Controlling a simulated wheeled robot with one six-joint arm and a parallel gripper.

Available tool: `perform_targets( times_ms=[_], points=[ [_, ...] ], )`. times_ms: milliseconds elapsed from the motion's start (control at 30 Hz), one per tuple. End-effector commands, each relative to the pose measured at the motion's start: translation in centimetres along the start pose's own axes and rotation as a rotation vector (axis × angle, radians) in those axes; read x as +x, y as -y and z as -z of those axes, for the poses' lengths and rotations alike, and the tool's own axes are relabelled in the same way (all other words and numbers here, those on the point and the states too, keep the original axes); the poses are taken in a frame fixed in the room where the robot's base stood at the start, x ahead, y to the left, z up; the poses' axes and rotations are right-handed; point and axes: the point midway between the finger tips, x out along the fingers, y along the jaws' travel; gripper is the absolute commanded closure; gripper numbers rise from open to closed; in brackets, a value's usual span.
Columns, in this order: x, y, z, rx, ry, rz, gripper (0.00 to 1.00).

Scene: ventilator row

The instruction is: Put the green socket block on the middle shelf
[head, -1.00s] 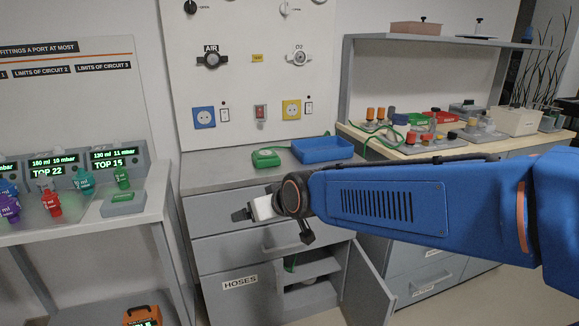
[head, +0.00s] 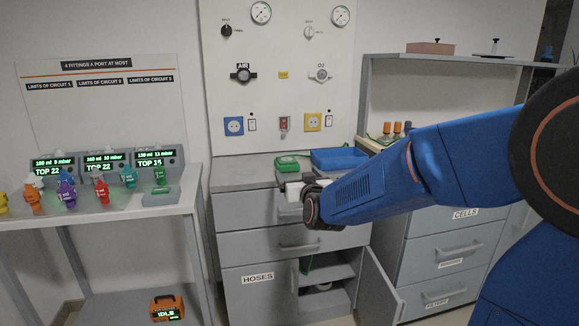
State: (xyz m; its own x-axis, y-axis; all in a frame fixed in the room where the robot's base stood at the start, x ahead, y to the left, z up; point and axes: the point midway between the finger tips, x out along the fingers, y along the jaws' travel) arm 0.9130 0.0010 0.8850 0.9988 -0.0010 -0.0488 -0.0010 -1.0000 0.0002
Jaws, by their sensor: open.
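The green socket block (head: 287,163) lies on the grey worktop of the hoses cabinet, left of a blue tray. Its lower right part is partly covered by my gripper (head: 283,188) in the head view. My gripper is open, with nothing seen in it, in front of the cabinet's upper drawer. The cabinet's lower bay stands open and has a shelf (head: 335,272) inside, with something green and a white roll in the bay. I cannot tell which shelf is the middle one.
The blue tray (head: 340,158) sits on the worktop. The open cabinet door (head: 380,288) sticks out at the lower right. A table (head: 110,219) at left carries coloured fittings and displays. An orange device (head: 167,307) reads IDLE below it.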

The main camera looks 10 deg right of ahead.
Motion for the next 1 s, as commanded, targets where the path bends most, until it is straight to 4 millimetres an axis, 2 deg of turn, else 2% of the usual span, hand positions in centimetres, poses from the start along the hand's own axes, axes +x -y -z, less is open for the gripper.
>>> perform_targets(
  times_ms=[500, 867, 1000],
  points=[
    [7.9, 0.0, -0.1, 0.0, 0.002, 0.001, 0.12],
    [9.6, 0.0, -0.3, 0.001, 0.002, 0.001, 0.12],
    [11.1, 0.0, -0.7, 0.0, 0.002, 0.001, 0.12]
  ],
)
